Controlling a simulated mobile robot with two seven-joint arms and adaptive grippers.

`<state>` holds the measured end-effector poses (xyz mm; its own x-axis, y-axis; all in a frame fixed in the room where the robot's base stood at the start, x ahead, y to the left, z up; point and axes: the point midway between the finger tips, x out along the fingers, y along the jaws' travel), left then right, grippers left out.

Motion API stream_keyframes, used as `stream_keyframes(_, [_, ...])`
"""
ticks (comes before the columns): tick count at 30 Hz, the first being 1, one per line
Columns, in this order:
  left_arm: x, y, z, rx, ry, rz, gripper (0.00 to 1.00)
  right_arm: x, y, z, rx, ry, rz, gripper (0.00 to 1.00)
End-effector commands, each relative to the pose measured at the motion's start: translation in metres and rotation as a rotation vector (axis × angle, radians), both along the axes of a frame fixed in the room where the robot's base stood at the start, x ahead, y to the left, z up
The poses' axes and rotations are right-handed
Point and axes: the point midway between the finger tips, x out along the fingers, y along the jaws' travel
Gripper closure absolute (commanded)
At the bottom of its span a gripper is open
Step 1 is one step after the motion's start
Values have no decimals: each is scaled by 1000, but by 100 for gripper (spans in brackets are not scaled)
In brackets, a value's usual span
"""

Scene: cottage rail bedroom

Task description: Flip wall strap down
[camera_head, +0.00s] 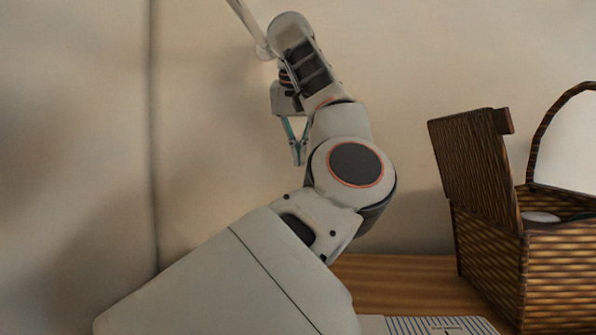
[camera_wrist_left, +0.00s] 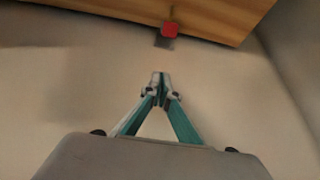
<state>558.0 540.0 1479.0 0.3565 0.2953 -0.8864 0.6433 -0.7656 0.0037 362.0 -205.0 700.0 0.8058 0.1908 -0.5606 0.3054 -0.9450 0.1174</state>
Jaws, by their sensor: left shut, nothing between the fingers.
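My left gripper (camera_head: 298,158) points down in front of the cream wall in the head view, with its teal fingers together. In the left wrist view my left gripper (camera_wrist_left: 160,80) is shut and empty, its tips meeting in front of the wall. A small red piece (camera_wrist_left: 169,30) with a dark grey part (camera_wrist_left: 164,43) sits beyond the tips, at the edge of a wooden board. It may be the wall strap; I cannot tell for sure. A gap shows between it and the tips. I cannot make out the strap in the head view. My right gripper is out of view.
A wicker basket (camera_head: 565,275) with a raised lid (camera_head: 470,160) and a handle stands at the right of the head view, on a wooden surface (camera_head: 400,285). A striped paper or cloth (camera_head: 440,326) lies in front. The wooden board (camera_wrist_left: 215,18) crosses the top of the left wrist view.

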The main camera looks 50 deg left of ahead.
Motion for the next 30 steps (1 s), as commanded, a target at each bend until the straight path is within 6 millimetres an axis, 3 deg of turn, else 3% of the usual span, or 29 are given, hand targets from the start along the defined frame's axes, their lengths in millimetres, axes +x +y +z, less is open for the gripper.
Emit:
stream_keyframes(14, [31, 29, -83, 0, 4, 3, 100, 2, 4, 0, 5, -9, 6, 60])
stream_keyframes(21, [15, 13, -97, 2, 0, 1, 100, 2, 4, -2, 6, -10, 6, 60])
stream_keyframes(30, [8, 8, -105, 2, 2, 1, 100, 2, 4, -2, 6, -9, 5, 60])
